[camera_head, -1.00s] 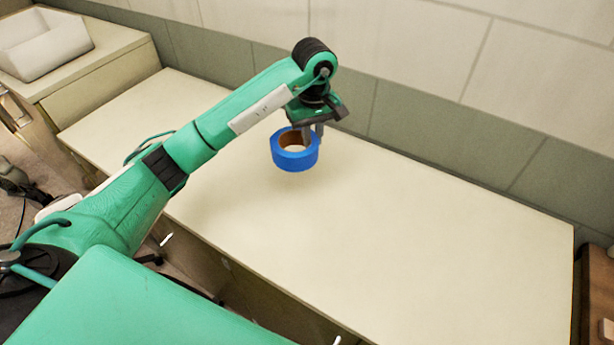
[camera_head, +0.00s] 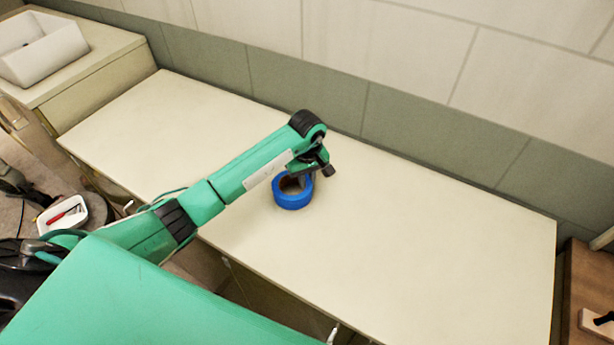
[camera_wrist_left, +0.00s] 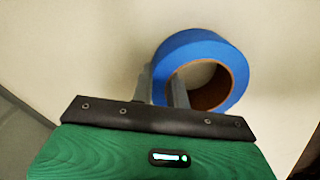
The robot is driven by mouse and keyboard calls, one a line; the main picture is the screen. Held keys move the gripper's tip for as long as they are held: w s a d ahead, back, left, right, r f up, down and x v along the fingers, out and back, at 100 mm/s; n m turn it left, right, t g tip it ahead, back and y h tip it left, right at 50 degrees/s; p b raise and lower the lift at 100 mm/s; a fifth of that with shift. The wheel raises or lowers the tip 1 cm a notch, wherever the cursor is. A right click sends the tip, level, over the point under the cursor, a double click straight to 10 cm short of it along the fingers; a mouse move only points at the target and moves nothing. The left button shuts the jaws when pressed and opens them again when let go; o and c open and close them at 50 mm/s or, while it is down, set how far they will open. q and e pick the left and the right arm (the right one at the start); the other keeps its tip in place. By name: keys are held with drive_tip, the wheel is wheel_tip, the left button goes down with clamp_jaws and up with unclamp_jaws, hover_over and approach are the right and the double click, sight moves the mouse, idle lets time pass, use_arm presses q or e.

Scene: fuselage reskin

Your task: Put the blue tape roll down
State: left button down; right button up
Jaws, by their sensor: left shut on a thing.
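The blue tape roll (camera_head: 292,199) is at the middle of the cream worktop (camera_head: 420,240), with its hole facing up. My left gripper (camera_head: 296,182) is shut on the roll's wall on its near-arm side. In the left wrist view the roll (camera_wrist_left: 232,62) shows its brown inner core, and the gripper's fingers (camera_wrist_left: 162,88) pinch its left wall, one inside and one outside. The roll is at or very close to the worktop; I cannot tell whether it touches. My right gripper is not in view.
The worktop is bare around the roll, with wide free room to the right. A tiled wall (camera_head: 430,130) runs along its back edge. A white basin (camera_head: 45,50) stands on a cabinet at the far left. A small white tray (camera_head: 62,215) is at the lower left.

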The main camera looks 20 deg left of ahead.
use_arm(q)
drive_tip(key=shift+f, duration=0.1)
drive_tip(key=c, duration=1.4)
unclamp_jaws()
wheel_tip(320, 180, up, 12)
drive_tip(key=b, duration=0.5)
